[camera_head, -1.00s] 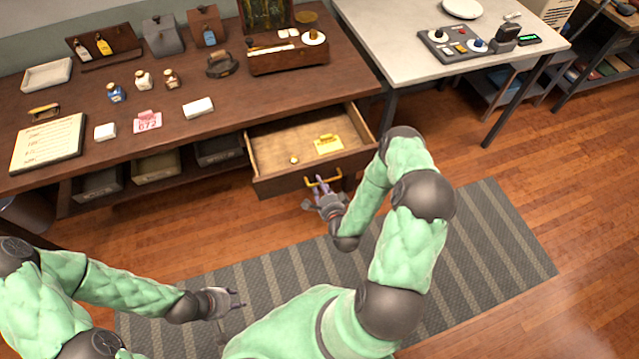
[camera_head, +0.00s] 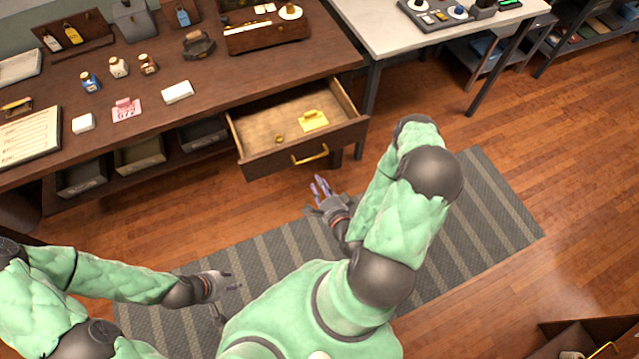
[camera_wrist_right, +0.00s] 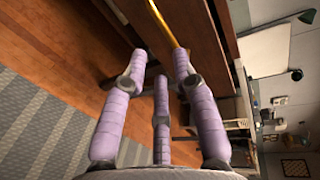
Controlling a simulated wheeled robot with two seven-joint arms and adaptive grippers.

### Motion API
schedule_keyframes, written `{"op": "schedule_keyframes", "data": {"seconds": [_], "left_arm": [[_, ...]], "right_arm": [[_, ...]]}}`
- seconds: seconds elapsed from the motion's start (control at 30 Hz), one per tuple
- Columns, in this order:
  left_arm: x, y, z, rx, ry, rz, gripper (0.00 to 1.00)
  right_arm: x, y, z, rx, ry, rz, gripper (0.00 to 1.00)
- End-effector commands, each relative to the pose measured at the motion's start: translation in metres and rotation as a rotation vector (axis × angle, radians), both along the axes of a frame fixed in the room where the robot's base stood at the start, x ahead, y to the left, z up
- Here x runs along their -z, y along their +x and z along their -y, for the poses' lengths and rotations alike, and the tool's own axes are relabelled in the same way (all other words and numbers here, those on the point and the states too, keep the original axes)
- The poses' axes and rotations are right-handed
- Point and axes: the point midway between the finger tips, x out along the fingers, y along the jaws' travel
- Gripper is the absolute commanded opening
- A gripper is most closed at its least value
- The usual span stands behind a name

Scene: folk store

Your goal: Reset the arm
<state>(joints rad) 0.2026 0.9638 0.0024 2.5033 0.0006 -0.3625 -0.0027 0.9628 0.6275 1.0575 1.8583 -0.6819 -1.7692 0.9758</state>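My right gripper (camera_head: 322,192) is in front of the open drawer (camera_head: 285,160), apart from its yellow handle (camera_head: 310,155). In the right wrist view its purple fingers (camera_wrist_right: 160,95) are spread with nothing between them. The handle (camera_wrist_right: 165,22) shows beyond the fingertips there. My left gripper (camera_head: 228,282) hangs over the striped mat at the lower left. Its fingers look apart and nothing shows in them. The drawer holds a yellow tag-like piece (camera_head: 313,120) and a small round brass item (camera_head: 279,139).
The dark wooden counter (camera_head: 200,115) carries small bottles, white blocks and a pink numbered card (camera_head: 126,110). A white-topped table (camera_head: 385,45) stands at the upper right. The striped mat (camera_head: 490,205) and wood floor around me are clear. A wooden box (camera_head: 590,340) shows at the lower right.

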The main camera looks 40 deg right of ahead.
Motion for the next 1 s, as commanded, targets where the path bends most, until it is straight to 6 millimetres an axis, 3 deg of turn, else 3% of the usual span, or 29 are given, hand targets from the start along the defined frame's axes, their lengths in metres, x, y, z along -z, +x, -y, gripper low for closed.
{"op": "schedule_keyframes", "data": {"seconds": [0.33, 0.47, 0.57, 0.73, 0.87, 1.0], "left_arm": [[0.000, 0.000, 0.000, 0.000, 0.000, 0.000, 0.40], [0.000, 0.000, 0.000, 0.000, 0.000, 0.000, 0.40], [0.000, 0.000, 0.000, 0.000, 0.000, 0.000, 0.40], [0.000, 0.000, 0.000, 0.000, 0.000, 0.000, 0.40], [0.000, 0.000, 0.000, 0.000, 0.000, 0.000, 0.40], [0.000, 0.000, 0.000, 0.000, 0.000, 0.000, 0.40]], "right_arm": [[0.000, 0.001, 0.000, -0.002, -0.001, -0.002, 0.29], [0.008, 0.009, -0.009, -0.057, -0.032, -0.061, 0.29], [0.023, 0.021, -0.027, -0.167, -0.095, -0.178, 0.29], [0.054, 0.032, -0.073, -0.458, -0.253, -0.444, 0.29], [0.068, 0.022, -0.111, -0.706, -0.368, -0.624, 0.29], [0.072, -0.003, -0.148, -0.986, -0.473, -0.785, 0.29]]}}
